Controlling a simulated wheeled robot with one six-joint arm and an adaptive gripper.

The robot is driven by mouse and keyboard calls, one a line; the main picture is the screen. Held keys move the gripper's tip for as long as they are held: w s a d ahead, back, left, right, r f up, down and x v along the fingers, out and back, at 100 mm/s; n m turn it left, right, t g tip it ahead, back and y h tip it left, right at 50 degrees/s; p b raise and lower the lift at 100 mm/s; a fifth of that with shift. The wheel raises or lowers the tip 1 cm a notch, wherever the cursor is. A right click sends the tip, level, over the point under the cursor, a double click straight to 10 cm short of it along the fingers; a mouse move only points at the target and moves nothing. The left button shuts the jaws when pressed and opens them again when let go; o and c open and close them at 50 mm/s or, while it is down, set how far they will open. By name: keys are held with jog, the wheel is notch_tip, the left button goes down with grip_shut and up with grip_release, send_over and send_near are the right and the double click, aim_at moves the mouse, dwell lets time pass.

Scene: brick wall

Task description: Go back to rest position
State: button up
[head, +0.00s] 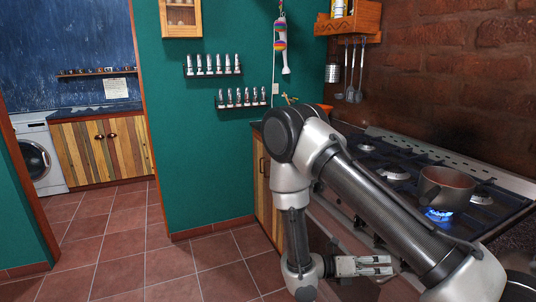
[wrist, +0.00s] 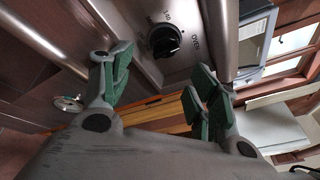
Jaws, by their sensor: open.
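My gripper (head: 385,265) is low in front of the stove (head: 350,222) in the head view. It points to the right, and its fingers are parted with nothing between them. In the wrist view my gripper (wrist: 160,72) shows its green-padded fingers spread wide. A black stove knob (wrist: 165,41) on a metal panel shows beyond the gap between them. I cannot tell how far the fingers are from the panel. My arm is bent and crosses in front of the stove, hiding part of its front.
A brown pot (head: 446,188) sits on the stove above a lit blue flame (head: 438,214). Ladles (head: 352,75) hang on the brick wall. Spice racks (head: 212,65) hang on the green wall. Tiled floor (head: 150,255) is clear to the left. A washing machine (head: 40,160) stands beyond the doorway.

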jog(key=s+d+r+m+t+y, duration=0.1)
jog(key=s+r+m+y, duration=0.4)
jog(key=r+m, duration=0.4)
jog(key=s+d+r+m+t+y, duration=0.1)
jog(key=s+r+m+y, duration=0.4)
jog(key=r+m, duration=0.4)
jog(key=s+d+r+m+t+y, duration=0.1)
jog(key=s+d+r+m+y, duration=0.1)
jog(key=s+r+m+y, duration=0.4)
notch_tip(320, 180, up, 8)
jog(key=m, duration=0.4)
jog(key=shift+r+t+y, duration=0.15)
jog(key=shift+t+y, duration=0.15)
jog(key=shift+y, duration=0.1)
jog(key=shift+s, duration=0.1)
